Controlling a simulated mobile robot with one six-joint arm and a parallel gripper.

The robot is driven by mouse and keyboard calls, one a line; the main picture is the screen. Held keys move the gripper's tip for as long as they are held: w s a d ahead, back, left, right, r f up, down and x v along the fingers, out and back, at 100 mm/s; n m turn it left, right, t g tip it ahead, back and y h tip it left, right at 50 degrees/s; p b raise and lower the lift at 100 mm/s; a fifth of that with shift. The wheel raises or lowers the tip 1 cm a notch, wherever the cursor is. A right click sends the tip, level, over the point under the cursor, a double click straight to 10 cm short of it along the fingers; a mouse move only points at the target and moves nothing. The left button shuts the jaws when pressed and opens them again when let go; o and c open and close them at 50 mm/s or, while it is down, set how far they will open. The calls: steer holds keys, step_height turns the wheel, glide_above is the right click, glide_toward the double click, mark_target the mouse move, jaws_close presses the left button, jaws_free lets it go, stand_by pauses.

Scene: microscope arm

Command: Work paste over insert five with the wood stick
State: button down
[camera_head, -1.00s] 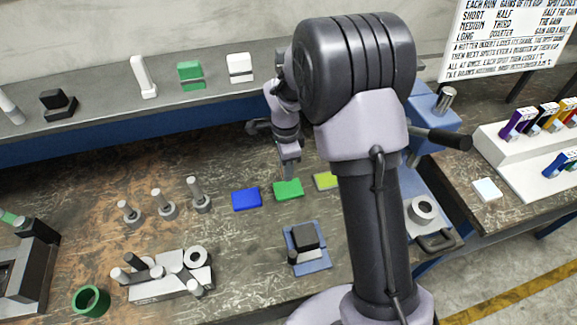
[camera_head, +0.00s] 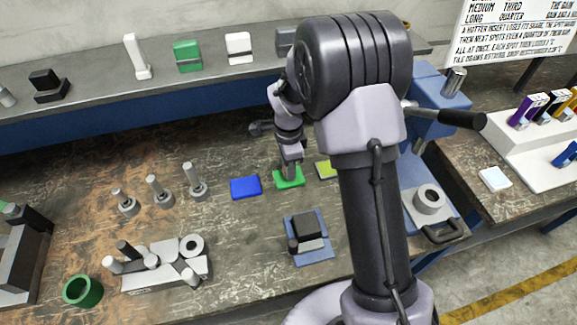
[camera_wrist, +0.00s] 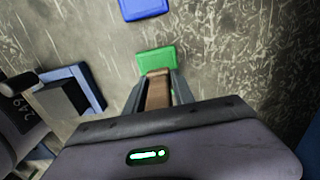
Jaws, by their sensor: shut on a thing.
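My gripper (camera_head: 290,168) points down over a green tile (camera_head: 288,179) on the bench. In the wrist view, my gripper (camera_wrist: 157,100) is shut on a brown wood stick (camera_wrist: 158,88). The stick's tip overlaps the near edge of the green tile (camera_wrist: 157,60); I cannot tell whether they touch. A blue tile (camera_head: 245,187) lies left of the green one, and a yellow-green tile (camera_head: 326,170) lies right of it, partly hidden by my arm. No number marks insert five, and no paste can be made out.
A blue base with a black block (camera_head: 306,230) stands in front of the tiles. Several metal posts (camera_head: 158,190) and a grey holder with cylinders (camera_head: 160,268) stand left, near a green ring (camera_head: 83,291). A white rack (camera_head: 525,150) and a small white tile (camera_head: 495,179) are at right.

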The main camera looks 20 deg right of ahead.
steer(key=shift+s+f+b, duration=0.1)
steer(key=shift+f+b, duration=0.45)
steer(key=shift+b, duration=0.05)
stand_by(1.6)
steer(key=shift+r, duration=0.1)
step_height(320, 180, up, 7)
steer(key=p, duration=0.4)
steer(key=shift+p, duration=0.4)
